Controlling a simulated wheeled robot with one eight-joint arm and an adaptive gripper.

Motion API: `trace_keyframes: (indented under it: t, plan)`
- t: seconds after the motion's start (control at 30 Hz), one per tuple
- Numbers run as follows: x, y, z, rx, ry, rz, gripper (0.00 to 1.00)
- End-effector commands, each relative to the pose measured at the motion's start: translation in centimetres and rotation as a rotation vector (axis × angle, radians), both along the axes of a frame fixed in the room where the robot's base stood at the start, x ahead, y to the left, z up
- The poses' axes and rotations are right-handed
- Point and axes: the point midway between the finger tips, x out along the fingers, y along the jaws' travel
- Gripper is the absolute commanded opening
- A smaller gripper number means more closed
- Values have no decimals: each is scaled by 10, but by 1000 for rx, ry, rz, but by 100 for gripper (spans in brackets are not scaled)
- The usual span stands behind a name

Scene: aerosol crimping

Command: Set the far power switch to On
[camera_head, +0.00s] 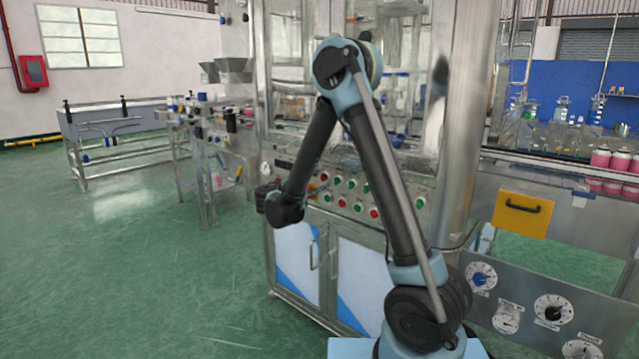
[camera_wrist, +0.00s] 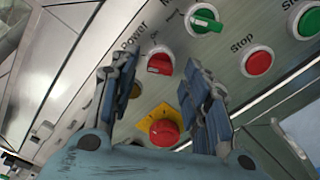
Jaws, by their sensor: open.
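In the wrist view, a red-handled rotary switch (camera_wrist: 160,60) sits on the grey panel beside the printed word "Power". Its handle looks roughly level in the picture; its setting cannot be read. My gripper (camera_wrist: 161,75) is open and empty, with one finger on each side of the switch. Any contact cannot be made out. In the head view my gripper (camera_head: 270,201) is at the left end of the cabinet's button panel (camera_head: 398,213), where my arm hides the switch.
A red mushroom button (camera_wrist: 164,132) on a yellow plate lies between my fingers, nearer the palm. A green-handled switch (camera_wrist: 205,20), a red Stop button (camera_wrist: 257,61) and a green button (camera_wrist: 309,21) are close by. Open green floor (camera_head: 130,260) lies left of the cabinet.

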Motion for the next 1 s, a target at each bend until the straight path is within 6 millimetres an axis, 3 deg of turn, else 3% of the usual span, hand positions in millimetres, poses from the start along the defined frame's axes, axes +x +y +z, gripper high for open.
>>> trace_keyframes:
  t: [0.43,0.63,1.0]
  plan:
    - [7,-7,0,0,0,-1,43]
    - [7,-7,0,0,0,-2,0]
    - [7,-8,-1,26,-18,-3,0]
